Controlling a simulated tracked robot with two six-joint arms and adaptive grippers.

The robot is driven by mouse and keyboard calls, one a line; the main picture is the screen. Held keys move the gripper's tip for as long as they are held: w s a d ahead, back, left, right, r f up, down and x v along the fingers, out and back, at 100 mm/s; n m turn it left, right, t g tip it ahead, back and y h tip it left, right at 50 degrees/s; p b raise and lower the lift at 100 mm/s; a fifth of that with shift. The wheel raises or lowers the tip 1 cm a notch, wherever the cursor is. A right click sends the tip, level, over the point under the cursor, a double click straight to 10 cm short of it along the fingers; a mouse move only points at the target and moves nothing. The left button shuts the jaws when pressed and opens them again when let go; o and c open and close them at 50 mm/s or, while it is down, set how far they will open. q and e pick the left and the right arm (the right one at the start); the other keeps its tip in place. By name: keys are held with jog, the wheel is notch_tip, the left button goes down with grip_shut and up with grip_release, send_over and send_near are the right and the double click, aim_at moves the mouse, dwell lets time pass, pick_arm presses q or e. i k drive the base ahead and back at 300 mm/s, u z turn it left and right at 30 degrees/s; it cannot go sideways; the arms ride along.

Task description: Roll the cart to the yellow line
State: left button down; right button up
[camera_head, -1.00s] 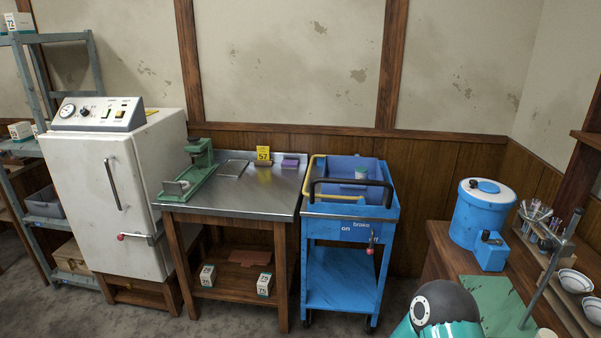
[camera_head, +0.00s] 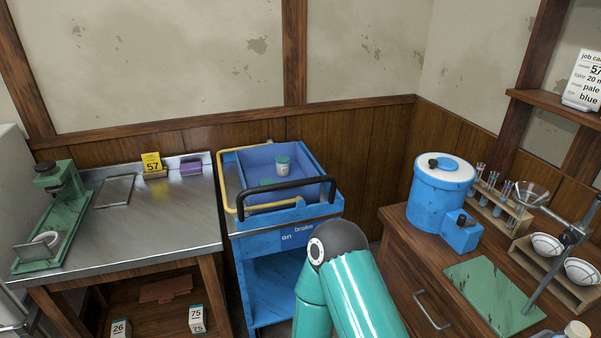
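The blue cart (camera_head: 262,246) stands upright against the right end of the steel-topped bench. Its black push handle (camera_head: 287,184) faces me. The front label reads "on" and "brake". My teal arm with its dark joint covers the cart's lower right front, and the red-tipped brake lever is hidden. Neither gripper is in view. No yellow floor line shows.
The steel bench (camera_head: 137,227) adjoins the cart's left, with a green press (camera_head: 62,205) on it. A wooden counter (camera_head: 398,237) stands to the right with a blue drum (camera_head: 438,195), a green plate (camera_head: 490,295) and a test-tube rack (camera_head: 497,207). Little floor shows.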

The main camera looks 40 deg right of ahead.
aim_at(270, 253)
jog(key=z, duration=0.2)
jog(key=i, duration=0.65)
jog(key=z, duration=0.45)
jog(key=k, duration=0.9)
jog(key=z, duration=0.2)
jog(key=i, duration=0.9)
jog(key=u, duration=0.1)
